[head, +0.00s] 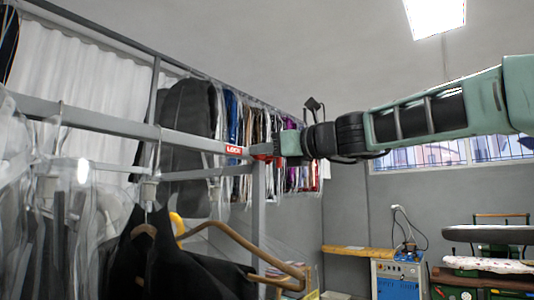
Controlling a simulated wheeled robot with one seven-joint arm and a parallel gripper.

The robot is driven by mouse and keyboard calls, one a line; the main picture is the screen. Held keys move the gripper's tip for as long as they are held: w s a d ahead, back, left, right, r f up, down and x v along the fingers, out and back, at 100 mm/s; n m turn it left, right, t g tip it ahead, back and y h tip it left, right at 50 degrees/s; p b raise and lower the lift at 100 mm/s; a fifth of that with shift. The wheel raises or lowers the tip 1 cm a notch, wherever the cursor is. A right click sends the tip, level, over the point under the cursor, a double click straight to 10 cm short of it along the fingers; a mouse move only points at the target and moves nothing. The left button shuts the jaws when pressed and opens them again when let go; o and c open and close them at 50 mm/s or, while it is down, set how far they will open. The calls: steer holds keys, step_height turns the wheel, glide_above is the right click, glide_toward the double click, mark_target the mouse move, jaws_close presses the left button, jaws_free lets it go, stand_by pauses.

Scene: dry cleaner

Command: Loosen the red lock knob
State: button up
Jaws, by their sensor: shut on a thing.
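The red lock knob (262,157) shows as a small red patch at the end of the grey metal rail (110,122), just right of a red label reading LOCK (234,149). My gripper (272,153) reaches in from the right at the rail's end and is shut on the knob. The gripper hides most of the knob, so its turn position cannot be told.
Bagged clothes (60,220) hang at left below the rail. More clothes (240,120) hang behind. A blue machine (399,278) and ironing board (485,233) stand at lower right.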

steer(key=shift+s+a+f+n+b, duration=0.15)
steer(key=shift+n+b, duration=2)
steer(key=shift+n, duration=1.95)
steer(key=shift+w+d+f+n+b, duration=0.1)
steer(key=shift+n+b, duration=2)
steer(key=shift+n, duration=2)
steer(key=o, duration=0.9)
steer(key=shift+o, duration=0.2)
steer(key=shift+s, duration=0.1)
steer(key=b+v, duration=0.9)
steer(key=v, duration=0.8)
